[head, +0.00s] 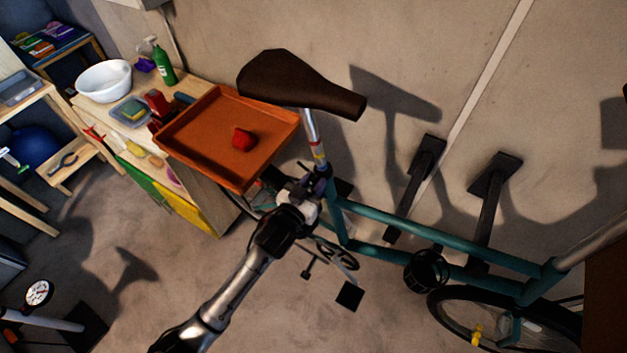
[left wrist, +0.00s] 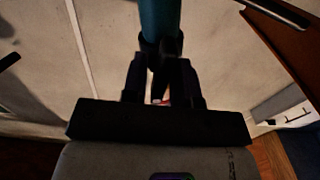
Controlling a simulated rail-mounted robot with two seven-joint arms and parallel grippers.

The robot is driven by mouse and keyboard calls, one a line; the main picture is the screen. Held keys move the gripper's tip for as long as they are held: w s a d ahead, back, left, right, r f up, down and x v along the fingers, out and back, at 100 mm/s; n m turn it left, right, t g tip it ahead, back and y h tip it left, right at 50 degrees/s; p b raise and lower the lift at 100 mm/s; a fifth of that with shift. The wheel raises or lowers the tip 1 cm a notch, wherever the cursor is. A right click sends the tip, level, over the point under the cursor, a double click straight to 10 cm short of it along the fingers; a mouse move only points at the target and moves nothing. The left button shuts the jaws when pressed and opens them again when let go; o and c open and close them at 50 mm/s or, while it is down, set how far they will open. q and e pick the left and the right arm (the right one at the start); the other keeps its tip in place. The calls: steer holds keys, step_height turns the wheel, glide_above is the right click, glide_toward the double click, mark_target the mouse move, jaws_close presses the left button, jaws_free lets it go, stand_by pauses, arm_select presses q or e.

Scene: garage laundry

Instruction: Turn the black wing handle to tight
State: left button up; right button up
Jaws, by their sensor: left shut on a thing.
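The teal bicycle frame (head: 400,231) stands along the wall with its brown saddle (head: 290,82) raised on a silver seat post (head: 311,128). My left gripper (head: 308,186) is at the seat clamp, where the post enters the frame. In the left wrist view, my two dark fingers (left wrist: 162,70) are shut around a dark piece just below the teal tube (left wrist: 159,20). This piece appears to be the black wing handle (left wrist: 163,64); it is mostly hidden by the fingers, and its turn angle cannot be told. My right gripper is out of view.
An orange tray (head: 205,124) with a red lump (head: 242,139) sits close left of the seat post. A workbench behind holds a white bowl (head: 103,81) and green spray bottle (head: 164,66). Black wall brackets (head: 408,193) stand behind the frame. Open floor lies in front.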

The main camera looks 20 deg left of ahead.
arm_select(q)
steer(key=m+p, duration=0.1)
steer(key=m, duration=0.1)
steer(key=m+p, duration=0.2)
steer(key=shift+d+r, duration=0.15)
steer(key=shift+r, duration=0.05)
steer(key=m+p, duration=0.2)
steer(key=m, duration=0.2)
steer(key=shift+d+f+m, duration=0.1)
steer(key=shift+f+m, duration=0.05)
steer(key=shift+m, duration=0.25)
steer(key=m+p, duration=0.1)
steer(key=m, duration=0.3)
steer(key=shift+d+f+m, duration=0.1)
steer(key=shift+f+m, duration=0.05)
steer(key=shift+m, duration=0.15)
steer(key=m, duration=0.3)
steer(key=shift+f+p, duration=0.1)
steer(key=shift+p, duration=0.2)
steer(key=shift+m, duration=0.8)
steer(key=shift+f, duration=0.1)
steer(key=shift+m, duration=0.3)
